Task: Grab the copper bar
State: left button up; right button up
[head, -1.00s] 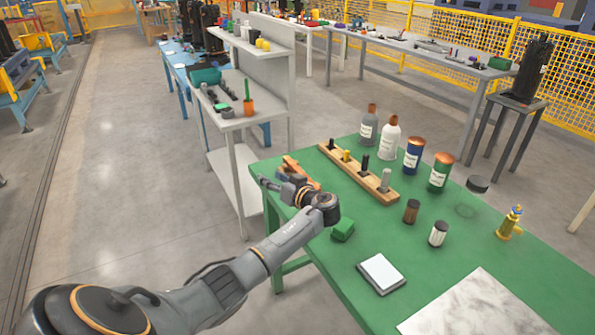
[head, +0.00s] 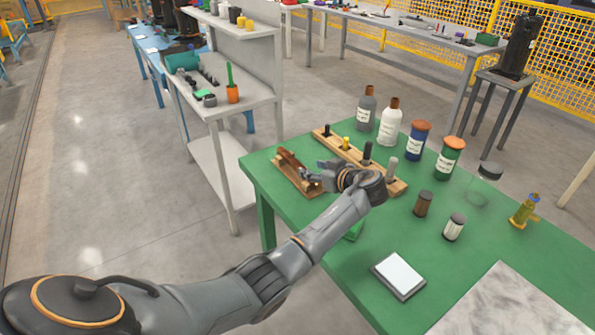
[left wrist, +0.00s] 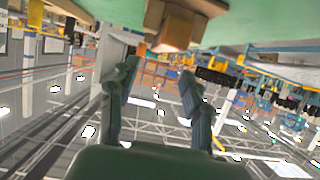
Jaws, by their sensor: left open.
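The copper bar (head: 291,160) is reddish-brown and lies along a light wooden cradle (head: 284,181) near the left edge of the green table. My left gripper (head: 312,174) is at the bar's near end, partly hidden by its own wrist. In the left wrist view, which looks upside down, the two fingers (left wrist: 160,70) are spread apart with nothing between them. A square brown end, which looks like the bar (left wrist: 174,29), shows just past the fingertips at the top. I cannot tell whether a finger touches it. My right gripper is not in view.
A wooden rack (head: 349,153) with several upright pegs stands close behind my gripper. Bottles and jars (head: 389,125) stand beyond it. A green block (head: 354,231) is partly hidden under my arm. A white-topped pad (head: 399,273) lies nearer. A grey shelf bench (head: 222,168) stands left.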

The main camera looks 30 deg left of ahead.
aim_at(300, 166)
pick_arm(q)
jog(key=x, duration=0.2)
jog(key=shift+w+a+f, duration=0.1)
jog(key=shift+a+f, duration=0.1)
jog(key=shift+a+b, duration=0.2)
jog(key=shift+b, duration=0.15)
jog(key=b+x, duration=0.1)
jog(key=x, duration=0.1)
jog(key=b+x, duration=0.1)
jog(key=x, duration=0.1)
jog(key=shift+w+f+b, duration=0.2)
jog(key=shift+f+b, duration=0.1)
jog(key=shift+f, duration=0.05)
jog(key=shift+w+a+f, duration=0.1)
jog(key=shift+w+a, duration=0.05)
jog(key=shift+a, duration=0.1)
jog(key=shift+c, duration=0.2)
grip_shut()
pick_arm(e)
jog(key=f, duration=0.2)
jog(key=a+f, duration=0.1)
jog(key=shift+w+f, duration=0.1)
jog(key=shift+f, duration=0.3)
